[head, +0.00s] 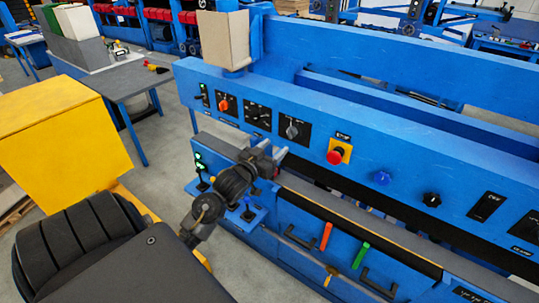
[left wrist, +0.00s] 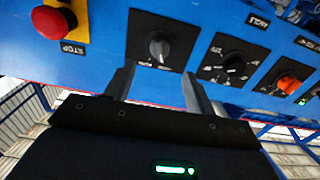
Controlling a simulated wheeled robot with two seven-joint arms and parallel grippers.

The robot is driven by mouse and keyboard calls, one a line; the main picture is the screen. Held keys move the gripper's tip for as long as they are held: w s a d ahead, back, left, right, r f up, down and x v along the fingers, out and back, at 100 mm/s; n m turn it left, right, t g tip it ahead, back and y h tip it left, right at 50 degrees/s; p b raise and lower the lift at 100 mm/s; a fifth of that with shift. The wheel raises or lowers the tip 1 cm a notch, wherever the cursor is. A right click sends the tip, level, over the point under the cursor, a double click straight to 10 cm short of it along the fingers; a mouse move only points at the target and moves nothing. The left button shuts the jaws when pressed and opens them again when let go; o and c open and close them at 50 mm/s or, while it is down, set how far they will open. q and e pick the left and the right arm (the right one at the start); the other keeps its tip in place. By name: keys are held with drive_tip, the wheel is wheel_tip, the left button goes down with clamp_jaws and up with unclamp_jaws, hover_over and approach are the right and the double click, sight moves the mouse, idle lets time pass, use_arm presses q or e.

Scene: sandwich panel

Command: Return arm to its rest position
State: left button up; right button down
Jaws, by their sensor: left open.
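My left gripper (head: 276,158) is in front of the blue sandwich panel machine (head: 400,138), below its upper control strip. Its two fingers are apart with nothing between them; they also show in the left wrist view (left wrist: 158,82). A grey-black rotary knob (head: 293,129) is on the strip just above the fingers; in the left wrist view the knob (left wrist: 158,47) appears beyond and between the fingertips. I cannot tell the exact gap, but no grip on it shows. The red stop button (head: 335,157) on its yellow plate is to the right. My right gripper is not in view.
An orange-red knob (head: 224,105) and a blue button (head: 382,178) are on the same strip.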

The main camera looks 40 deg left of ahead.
use_arm(q)
drive_tip(key=shift+s+d, duration=0.15)
drive_tip(key=shift+s, duration=0.85)
wheel_tip(320, 180, down, 24)
drive_tip(key=a+m+g+b, duration=0.1)
drive_tip(key=a+g, duration=0.1)
drive_tip(key=g, duration=0.2)
drive_tip(key=s+d+f+g+b, duration=0.15)
drive_tip(key=s+f, duration=0.25)
drive_tip(key=f, duration=0.5)
drive_tip(key=s+d+f+g, duration=0.3)
drive_tip(key=s+f, duration=0.1)
drive_tip(key=f, duration=0.6)
drive_tip(key=s+d+f+m+g+h+b, duration=0.1)
drive_tip(key=s+d+f+g, duration=0.15)
drive_tip(key=s+f, duration=0.65)
drive_tip(key=s+d+f+m+g+h+b, duration=0.15)
drive_tip(key=s+d+f, duration=0.25)
drive_tip(key=s+f, duration=0.55)
drive_tip(key=s+d+f+g+b, duration=0.1)
drive_tip(key=s+d+f+g, duration=0.1)
drive_tip(key=s, duration=0.7)
drive_tip(key=s+d+f+g+b, duration=0.1)
drive_tip(key=s+d+f, duration=0.4)
drive_tip(key=s, duration=0.5)
drive_tip(key=shift+f+g, duration=0.35)
drive_tip(key=shift+g, duration=0.3)
